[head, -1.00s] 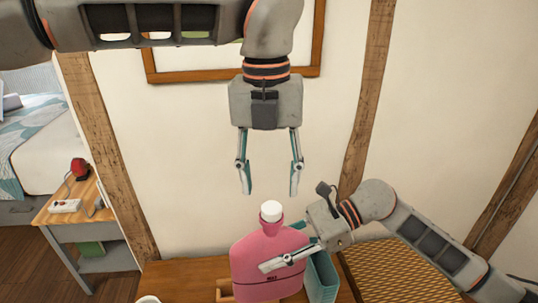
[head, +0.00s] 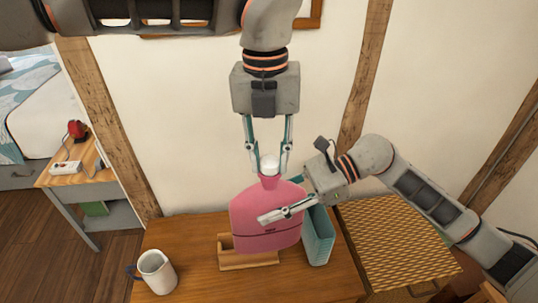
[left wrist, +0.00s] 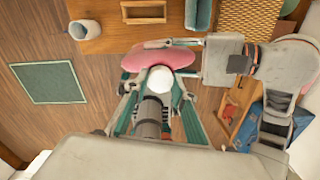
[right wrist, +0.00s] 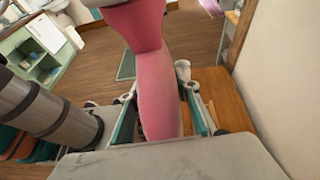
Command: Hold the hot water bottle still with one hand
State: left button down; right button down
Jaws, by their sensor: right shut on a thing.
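The pink hot water bottle (head: 265,222) with a white cap (head: 269,163) is upright over the wooden table. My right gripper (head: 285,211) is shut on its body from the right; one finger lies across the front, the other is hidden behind. In the right wrist view the pink body (right wrist: 155,90) fills the gap between the fingers. My left gripper (head: 269,172) points down from above, its open fingers on either side of the cap. In the left wrist view the cap (left wrist: 160,79) shows between the spread fingers, with space around it.
A wooden holder (head: 250,262) is at the bottle's base; contact is unclear. A teal basket (head: 319,240) stands close on the right, beside a woven-topped surface (head: 395,235). A white mug (head: 157,271) stands at the table's left. The front right of the table (head: 310,285) is clear.

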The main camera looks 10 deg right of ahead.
pick_arm(q)
jog(key=m, duration=0.5)
jog(key=shift+w+a, duration=0.1)
jog(key=m, duration=0.3)
jog(key=shift+m, duration=0.3)
jog(key=c, duration=1.6)
grip_release()
jog(key=shift+r, duration=0.1)
jog(key=r, duration=1.1)
jog(key=shift+w+r, duration=0.3)
jog(key=shift+r, duration=0.1)
